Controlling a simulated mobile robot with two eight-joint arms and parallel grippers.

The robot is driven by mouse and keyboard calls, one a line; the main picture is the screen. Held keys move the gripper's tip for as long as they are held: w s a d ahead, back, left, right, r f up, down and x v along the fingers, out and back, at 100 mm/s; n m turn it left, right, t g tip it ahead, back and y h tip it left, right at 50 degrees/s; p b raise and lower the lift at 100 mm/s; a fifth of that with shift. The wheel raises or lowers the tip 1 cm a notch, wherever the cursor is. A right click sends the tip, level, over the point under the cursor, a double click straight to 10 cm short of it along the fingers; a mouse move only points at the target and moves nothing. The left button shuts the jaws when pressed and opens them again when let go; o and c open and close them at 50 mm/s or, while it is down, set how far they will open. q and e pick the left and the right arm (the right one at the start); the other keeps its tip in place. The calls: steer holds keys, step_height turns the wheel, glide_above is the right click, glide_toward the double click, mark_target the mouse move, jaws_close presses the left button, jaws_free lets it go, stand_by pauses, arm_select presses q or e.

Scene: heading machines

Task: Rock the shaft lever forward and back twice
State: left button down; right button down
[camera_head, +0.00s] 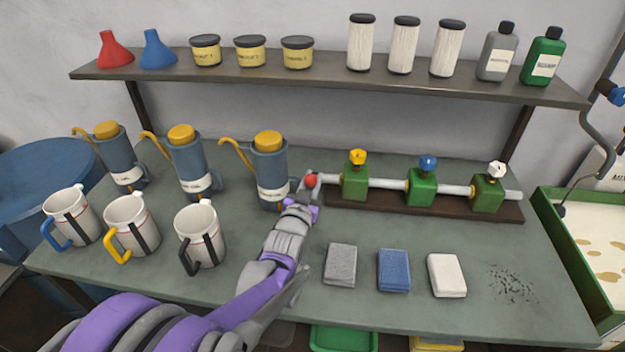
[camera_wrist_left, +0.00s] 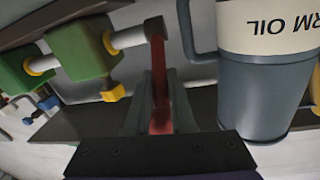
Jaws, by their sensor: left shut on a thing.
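The shaft lever (camera_head: 311,181) shows as a red end at the left end of the pale horizontal shaft (camera_head: 388,183). In the left wrist view the lever is a red bar (camera_wrist_left: 158,65) between my two fingers. My left gripper (camera_head: 307,188) is shut on it, and its fingers hide part of it. The shaft runs through green blocks with a yellow (camera_head: 357,157), a blue (camera_head: 428,163) and a white knob (camera_head: 496,170), on a dark base board (camera_head: 430,206). My right gripper is not in view.
A blue-grey oil jug (camera_head: 270,165) stands close left of my gripper and looms in the left wrist view (camera_wrist_left: 262,85). Mugs (camera_head: 200,233) stand at front left. Grey (camera_head: 340,264), blue (camera_head: 393,270) and white pads (camera_head: 447,275) lie in front. A loaded shelf (camera_head: 330,80) hangs above.

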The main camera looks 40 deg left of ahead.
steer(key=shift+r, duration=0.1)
